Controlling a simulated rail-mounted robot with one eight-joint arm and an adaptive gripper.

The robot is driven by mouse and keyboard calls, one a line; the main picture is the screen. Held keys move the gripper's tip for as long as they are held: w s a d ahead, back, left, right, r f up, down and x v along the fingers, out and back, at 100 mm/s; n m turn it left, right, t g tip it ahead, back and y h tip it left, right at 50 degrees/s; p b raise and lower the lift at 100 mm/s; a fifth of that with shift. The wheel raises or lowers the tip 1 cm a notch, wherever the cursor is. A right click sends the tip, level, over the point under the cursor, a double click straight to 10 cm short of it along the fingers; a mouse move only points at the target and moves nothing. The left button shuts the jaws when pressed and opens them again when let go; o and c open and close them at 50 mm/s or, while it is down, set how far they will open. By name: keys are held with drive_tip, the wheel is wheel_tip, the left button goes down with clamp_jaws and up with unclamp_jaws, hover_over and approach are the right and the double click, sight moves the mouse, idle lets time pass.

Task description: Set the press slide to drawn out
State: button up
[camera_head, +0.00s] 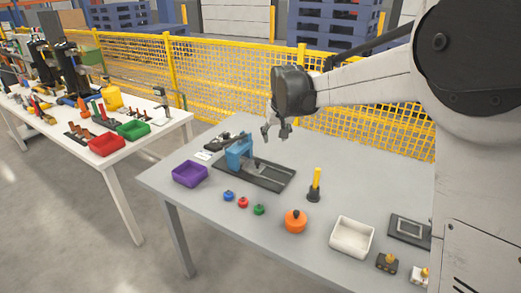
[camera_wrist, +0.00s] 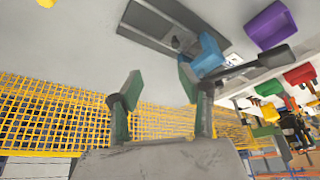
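The press has a blue upright body (camera_head: 238,155) at the left end of a dark base plate (camera_head: 272,183). A grey slide (camera_head: 262,168) lies along the base to the right of the body; I cannot tell exactly how far out it sits. In the wrist view the blue body (camera_wrist: 207,55) and the grey base (camera_wrist: 150,22) show at the top, and a dark lever handle (camera_wrist: 272,57) reaches right. My gripper (camera_head: 276,132) is above and behind the press, apart from it. In the wrist view its fingers (camera_wrist: 160,84) are apart with nothing between them.
A purple bin (camera_head: 190,174) stands left of the press. Blue, red and green knobs (camera_head: 243,202) lie in front. A yellow-handled tool (camera_head: 316,186), orange pot (camera_head: 295,222) and white bin (camera_head: 352,237) stand to the right. A yellow mesh fence (camera_head: 215,80) runs behind the table.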

approach(257, 161)
drive_tip(key=shift+n, duration=0.3)
drive_tip(key=x, duration=0.9)
drive_tip(key=shift+d+f, duration=0.1)
drive_tip(key=shift+f, duration=0.05)
clamp_jaws()
drive_tip(key=shift+s, duration=0.1)
